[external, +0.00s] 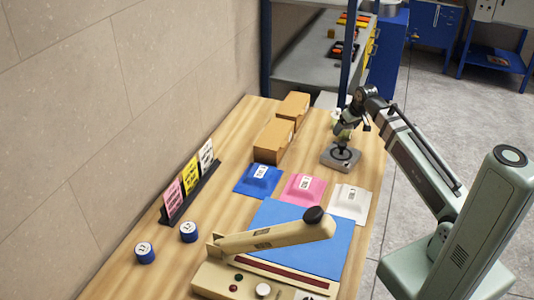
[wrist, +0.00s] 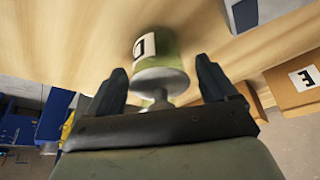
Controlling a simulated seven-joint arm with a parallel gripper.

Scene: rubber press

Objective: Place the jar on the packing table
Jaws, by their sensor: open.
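The jar (wrist: 158,50) is green with a white label and shows large in the wrist view, between and just past my fingertips. In the external view only a small pale green patch of it (external: 337,116) shows beside my gripper (external: 346,134). My gripper (wrist: 161,72) is open, with one dark finger on each side of the jar. I cannot tell whether the fingers touch it. In the external view my gripper is over a grey device with a dark round top (external: 341,154). The wooden packing table (external: 213,265) runs along the wall.
Two brown boxes (external: 273,141) stand left of the grey device. Blue (external: 258,180), pink (external: 303,188) and white (external: 349,203) packets lie nearer. A beige press (external: 270,240) with a blue sheet (external: 330,243) fills the front. Two blue tins (external: 145,253) and a card rack (external: 190,190) are at left.

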